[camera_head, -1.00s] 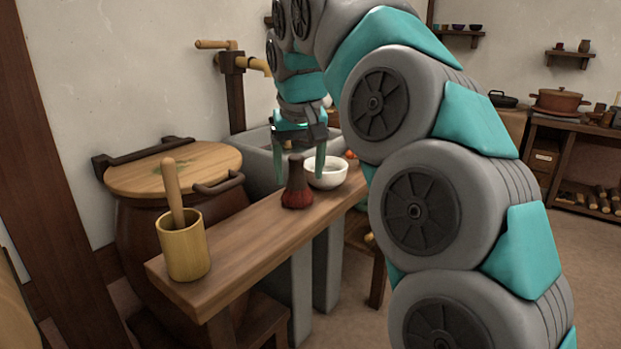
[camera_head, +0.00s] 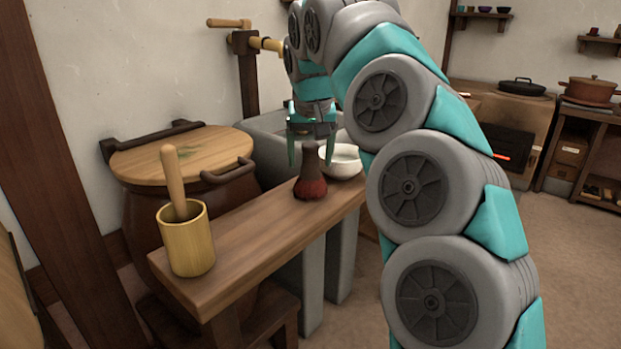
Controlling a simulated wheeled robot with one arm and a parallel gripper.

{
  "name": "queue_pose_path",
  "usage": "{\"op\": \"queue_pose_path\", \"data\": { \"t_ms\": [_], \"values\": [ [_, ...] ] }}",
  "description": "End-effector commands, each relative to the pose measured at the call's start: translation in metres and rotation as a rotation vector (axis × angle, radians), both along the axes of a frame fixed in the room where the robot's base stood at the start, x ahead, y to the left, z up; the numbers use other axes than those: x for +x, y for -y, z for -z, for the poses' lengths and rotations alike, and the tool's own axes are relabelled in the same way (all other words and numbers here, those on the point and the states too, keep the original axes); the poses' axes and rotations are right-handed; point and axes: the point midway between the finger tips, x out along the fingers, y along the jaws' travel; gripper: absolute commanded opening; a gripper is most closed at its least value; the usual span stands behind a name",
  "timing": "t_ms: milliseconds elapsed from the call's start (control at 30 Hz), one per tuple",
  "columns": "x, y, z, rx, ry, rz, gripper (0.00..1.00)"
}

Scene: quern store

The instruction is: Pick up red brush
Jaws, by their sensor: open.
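The red brush (camera_head: 310,184) stands upright on the wooden bench, with a dark brown handle on top and red bristles at the bottom. My gripper (camera_head: 310,160) is open and points down at the top of the brush. In the picture its two teal fingers appear on either side of the handle. I cannot tell from this view whether they are level with the brush in depth. No contact with the brush shows.
A white bowl (camera_head: 343,161) stands just right of the brush. A yellow mortar with a pestle (camera_head: 186,240) stands at the bench's near end. The bench (camera_head: 245,239) is clear between mortar and brush. A lidded barrel (camera_head: 180,160) and a grey stone basin (camera_head: 269,146) are behind.

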Motion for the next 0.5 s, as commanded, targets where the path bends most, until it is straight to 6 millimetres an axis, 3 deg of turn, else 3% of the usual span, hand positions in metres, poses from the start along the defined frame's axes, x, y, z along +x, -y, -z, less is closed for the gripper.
{"op": "queue_pose_path", "data": {
  "t_ms": [133, 400, 500],
  "values": [
    [0.0052, -0.0010, 0.0130, 0.001, 0.001, -0.001, 0.78],
    [0.0065, -0.0008, 0.0146, 0.002, 0.003, 0.001, 0.78],
    [0.0065, -0.0009, 0.0145, 0.001, 0.002, 0.000, 0.67]
  ]
}}
